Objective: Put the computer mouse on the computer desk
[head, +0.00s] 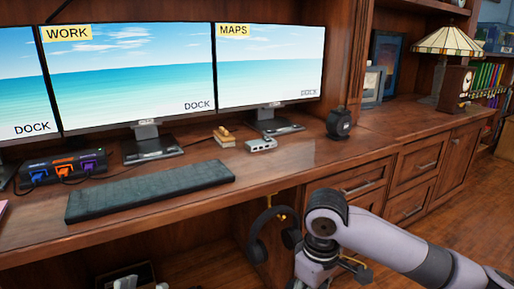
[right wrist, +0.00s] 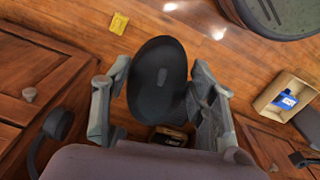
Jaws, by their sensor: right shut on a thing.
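The black computer mouse (right wrist: 157,85), with a grey scroll wheel, is between the fingers of my right gripper (right wrist: 160,90) in the right wrist view. The gripper is shut on it, above the wood floor. In the head view my right arm comes in from the right, in front of the desk edge; the mouse does not show there. The wooden computer desk (head: 270,170) carries the monitors and a dark keyboard (head: 150,190). A dark and pale shape is cut off at the head view's bottom left; I cannot tell whether it is my left gripper.
A grey hub (head: 261,144), a black round device (head: 339,123) and a port box (head: 64,167) stand on the desk. Headphones (head: 272,235) hang below its front edge. Bare desktop lies right of the keyboard. An open box (right wrist: 283,97) and a yellow note (right wrist: 119,23) are on the floor.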

